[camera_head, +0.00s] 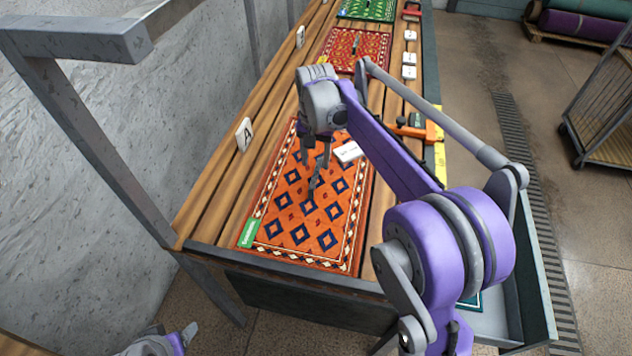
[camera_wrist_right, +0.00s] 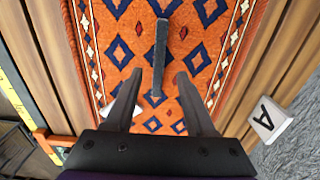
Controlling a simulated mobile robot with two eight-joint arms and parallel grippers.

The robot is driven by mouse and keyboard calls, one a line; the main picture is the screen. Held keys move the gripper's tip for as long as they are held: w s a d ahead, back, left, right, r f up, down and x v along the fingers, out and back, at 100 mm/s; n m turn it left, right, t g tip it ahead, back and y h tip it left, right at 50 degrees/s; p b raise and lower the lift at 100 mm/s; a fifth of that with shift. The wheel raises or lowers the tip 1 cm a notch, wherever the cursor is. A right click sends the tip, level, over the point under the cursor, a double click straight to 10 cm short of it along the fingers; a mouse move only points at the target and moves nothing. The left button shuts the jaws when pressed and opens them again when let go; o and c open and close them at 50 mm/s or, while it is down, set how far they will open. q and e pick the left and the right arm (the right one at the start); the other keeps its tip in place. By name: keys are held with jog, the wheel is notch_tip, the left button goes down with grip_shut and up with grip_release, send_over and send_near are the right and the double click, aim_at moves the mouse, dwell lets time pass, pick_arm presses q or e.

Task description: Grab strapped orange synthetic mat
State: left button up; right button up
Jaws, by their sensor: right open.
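The orange mat (camera_head: 275,200) with dark blue diamonds lies flat on the near end of the slatted wooden table. A green tag (camera_head: 248,233) sits at its near left corner. A dark strap or handle (camera_head: 314,182) stands out at the mat's middle; it also shows in the right wrist view (camera_wrist_right: 161,50). My right gripper (camera_head: 316,163) is open and empty above the mat. In the right wrist view its fingers (camera_wrist_right: 160,78) are on either side of the strap's near end, apart from it. My left gripper (camera_head: 185,337) shows only partly at the bottom left, away from the table.
A red mat (camera_head: 345,46) and a green mat (camera_head: 368,9) lie farther along the table (camera_head: 205,215). A white card (camera_head: 348,152) and an orange clamp (camera_head: 425,130) are right of my right gripper. A lettered plate (camera_head: 243,134) stands at left. A grey frame post (camera_head: 100,150) rises at left.

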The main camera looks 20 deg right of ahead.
aim_at(316, 172)
jog(key=shift+s+f, duration=0.15)
jog(key=shift+f, duration=2.6)
grip_shut()
jog(key=shift+r, duration=0.1)
